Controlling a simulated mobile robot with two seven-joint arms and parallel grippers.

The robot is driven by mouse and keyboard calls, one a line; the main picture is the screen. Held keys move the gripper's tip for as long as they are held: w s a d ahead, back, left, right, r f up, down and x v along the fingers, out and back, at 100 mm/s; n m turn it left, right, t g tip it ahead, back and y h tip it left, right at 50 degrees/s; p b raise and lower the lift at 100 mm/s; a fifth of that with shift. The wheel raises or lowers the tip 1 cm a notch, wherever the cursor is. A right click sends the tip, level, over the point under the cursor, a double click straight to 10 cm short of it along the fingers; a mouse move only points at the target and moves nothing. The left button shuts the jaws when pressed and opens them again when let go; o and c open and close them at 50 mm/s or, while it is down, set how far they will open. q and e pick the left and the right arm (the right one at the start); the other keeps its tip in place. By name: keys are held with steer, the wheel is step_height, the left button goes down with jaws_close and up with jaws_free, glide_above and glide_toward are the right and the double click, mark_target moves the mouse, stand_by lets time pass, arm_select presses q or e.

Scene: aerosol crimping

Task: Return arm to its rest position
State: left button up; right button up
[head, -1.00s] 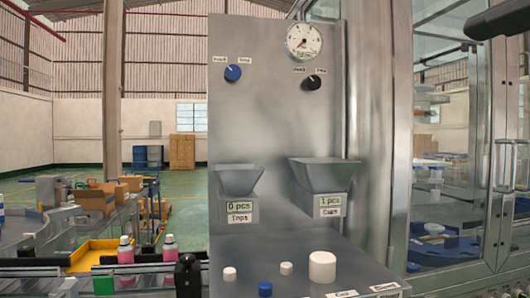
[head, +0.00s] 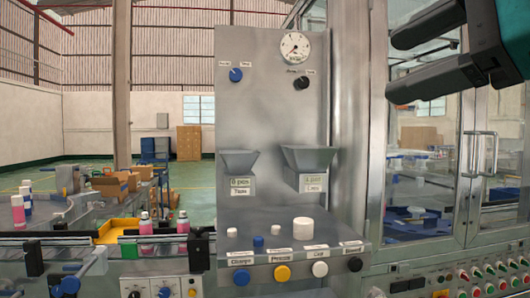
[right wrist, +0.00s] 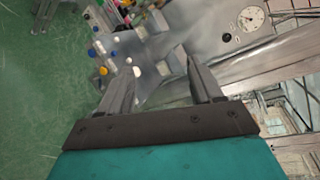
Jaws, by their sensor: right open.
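My right gripper (head: 392,65) is at the upper right of the head view, with its teal-and-black body and two dark fingers spread apart. It is open and empty, up in the air in front of the glass cabinet and right of the pressure gauge. In the right wrist view its two fingers (right wrist: 160,82) also stand apart with nothing between them. The crimping station's grey panel (head: 265,110) stands left of the gripper, and the gripper is not seen touching it. My left gripper is in neither view.
The station carries a gauge (head: 295,47), two hoppers (head: 304,168), white and blue knobs and labelled buttons. A glass cabinet (head: 425,175) stands behind at right, above a button console (head: 490,276). Pink bottles (head: 183,222) stand on a conveyor at left.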

steer(key=w+a+f+m+g+y, duration=0.1)
steer(key=a+f+m+g+y, duration=0.1)
steer(key=a+f+g+y, duration=1.1)
steer(key=w+d+f+n+t+h, duration=0.35)
steer(key=f+n+t, duration=0.25)
steer(key=f+n, duration=0.45)
steer(key=w+d+f+n+t+h, duration=0.35)
steer(key=f+n+t, duration=0.45)
steer(key=n, duration=0.4)
steer(key=w+d+f+n+t+h, duration=0.3)
steer(key=d+f+n+t+h, duration=0.15)
steer(key=f+n, duration=0.65)
steer(key=s+d+f+m+g+h, duration=0.1)
steer(key=s+f+m+g+h, duration=0.1)
steer(key=s+f, duration=0.3)
steer(key=s+d+f+m+g+h, duration=0.1)
steer(key=s+f+m, duration=0.4)
steer(key=f, duration=0.8)
steer(key=s+d+f+m+g+h, duration=0.1)
steer(key=s+f+m+g+h, duration=0.3)
steer(key=s+f, duration=0.3)
step_height(320, 180, down, 3)
steer(key=shift+g, duration=0.55)
